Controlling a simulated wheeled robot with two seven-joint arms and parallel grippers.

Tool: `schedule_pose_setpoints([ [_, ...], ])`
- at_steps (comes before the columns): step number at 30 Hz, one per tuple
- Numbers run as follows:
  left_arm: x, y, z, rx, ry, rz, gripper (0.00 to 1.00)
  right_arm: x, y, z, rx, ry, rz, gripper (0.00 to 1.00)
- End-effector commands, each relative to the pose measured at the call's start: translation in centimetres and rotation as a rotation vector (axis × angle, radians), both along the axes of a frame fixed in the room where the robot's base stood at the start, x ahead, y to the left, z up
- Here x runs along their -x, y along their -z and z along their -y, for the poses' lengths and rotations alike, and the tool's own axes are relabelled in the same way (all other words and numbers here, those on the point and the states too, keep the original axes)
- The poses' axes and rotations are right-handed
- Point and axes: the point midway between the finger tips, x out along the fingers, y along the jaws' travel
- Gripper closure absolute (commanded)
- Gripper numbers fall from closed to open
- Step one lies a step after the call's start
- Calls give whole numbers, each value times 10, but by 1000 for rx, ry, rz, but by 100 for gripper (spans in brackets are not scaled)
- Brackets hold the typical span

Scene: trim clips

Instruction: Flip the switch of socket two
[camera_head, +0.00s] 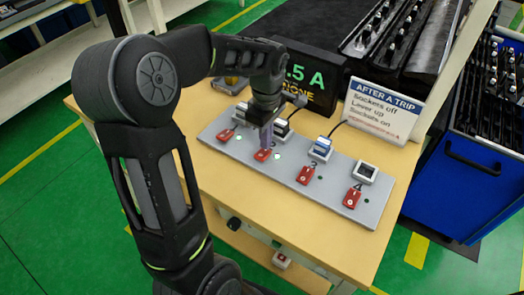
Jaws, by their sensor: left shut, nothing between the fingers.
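A grey socket strip (335,195) lies on the wooden workbench, with several red rocker switches along its front edge. The gripper partly hides the switch and the plug of socket two (282,128). The other switches are switch one (225,134), switch three (305,175) and switch four (352,199). My right gripper is not in view.
Plugs with dark cables sit in the sockets; the rightmost socket (366,172) looks empty. A black display (310,88) reading ".5 A" and a white sign (383,108) headed "AFTER A TRIP" stand behind the strip. A blue cabinet (465,185) stands at the right.

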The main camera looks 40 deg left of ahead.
Motion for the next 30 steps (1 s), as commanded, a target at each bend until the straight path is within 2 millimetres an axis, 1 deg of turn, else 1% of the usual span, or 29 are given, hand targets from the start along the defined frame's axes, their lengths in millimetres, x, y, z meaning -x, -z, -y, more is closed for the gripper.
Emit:
schedule_pose_setpoints([
  [1, 0, -9, 0, 0, 0, 1, 100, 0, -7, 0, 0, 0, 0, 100],
  [16, 0, -52, 0, 0, 0, 1, 100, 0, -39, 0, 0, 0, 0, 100],
  [21, 0, -57, 0, 0, 0, 1, 100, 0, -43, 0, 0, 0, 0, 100],
  [30, 0, -57, 0, 0, 0, 1, 100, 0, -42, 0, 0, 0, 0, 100],
])
